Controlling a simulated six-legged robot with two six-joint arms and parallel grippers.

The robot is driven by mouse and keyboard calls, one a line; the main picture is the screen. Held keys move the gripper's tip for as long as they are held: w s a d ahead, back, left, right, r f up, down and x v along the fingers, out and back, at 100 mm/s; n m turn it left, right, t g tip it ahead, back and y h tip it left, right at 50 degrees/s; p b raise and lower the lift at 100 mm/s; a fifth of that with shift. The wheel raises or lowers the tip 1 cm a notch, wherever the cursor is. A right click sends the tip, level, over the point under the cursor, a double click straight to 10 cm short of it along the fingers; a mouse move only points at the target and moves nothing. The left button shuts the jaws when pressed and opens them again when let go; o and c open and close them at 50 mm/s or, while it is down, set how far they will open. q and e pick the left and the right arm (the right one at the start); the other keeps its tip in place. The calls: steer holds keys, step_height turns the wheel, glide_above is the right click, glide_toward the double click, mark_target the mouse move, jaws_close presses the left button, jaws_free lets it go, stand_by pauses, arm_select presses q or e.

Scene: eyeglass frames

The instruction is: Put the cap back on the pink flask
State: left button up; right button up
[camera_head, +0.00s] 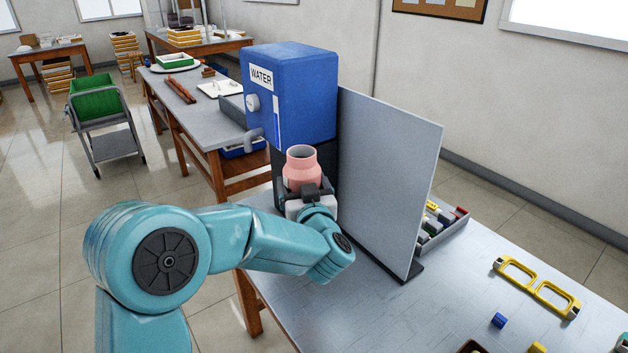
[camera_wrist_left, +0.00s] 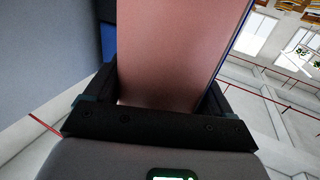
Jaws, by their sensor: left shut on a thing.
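The pink flask (camera_head: 302,170) is upright below the spout side of the blue water dispenser (camera_head: 290,95), with its round mouth open at the top. My left gripper (camera_head: 308,194) is shut on the lower part of the flask. In the left wrist view the flask (camera_wrist_left: 175,50) fills the space between the two dark fingers (camera_wrist_left: 160,95). A small blue cylinder (camera_head: 499,320) stands on the near table at the right; I cannot tell whether it is the cap.
A grey upright panel (camera_head: 385,180) stands right of the flask. Behind it is a grey tray (camera_head: 445,228) of coloured pieces. The table's middle is clear.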

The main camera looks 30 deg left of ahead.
arm_select(q)
steer(key=shift+r, duration=0.1)
arm_select(e)
steer(key=shift+a, duration=0.1)
arm_select(q)
steer(key=shift+m+t+h, duration=0.4)
steer(key=shift+m+h, duration=0.1)
steer(key=f, duration=0.8)
steer(key=shift+w+d+f, duration=0.15)
steer(key=shift+d, duration=0.25)
steer(key=s+d+f+m+t+h, duration=0.2)
steer(key=d+f+m+h, duration=0.2)
steer(key=d+h, duration=0.2)
steer(key=s+d+f+m+t+h, duration=0.2)
steer(key=d+f+m+h, duration=0.2)
steer(key=d, duration=0.5)
steer(key=shift+d+f+h, duration=0.15)
steer(key=shift+f+h, duration=0.1)
steer(key=shift+h, duration=0.65)
arm_select(e)
steer(key=w+a+n, duration=0.2)
steer(key=a+n, duration=0.1)
steer(key=a, duration=0.4)
steer(key=w+a+f+n, duration=0.1)
steer(key=w+a+n, duration=0.2)
steer(key=a, duration=0.5)
steer(key=shift+w, duration=0.3)
steer(key=shift+a+f, duration=0.1)
steer(key=shift+a, duration=0.05)
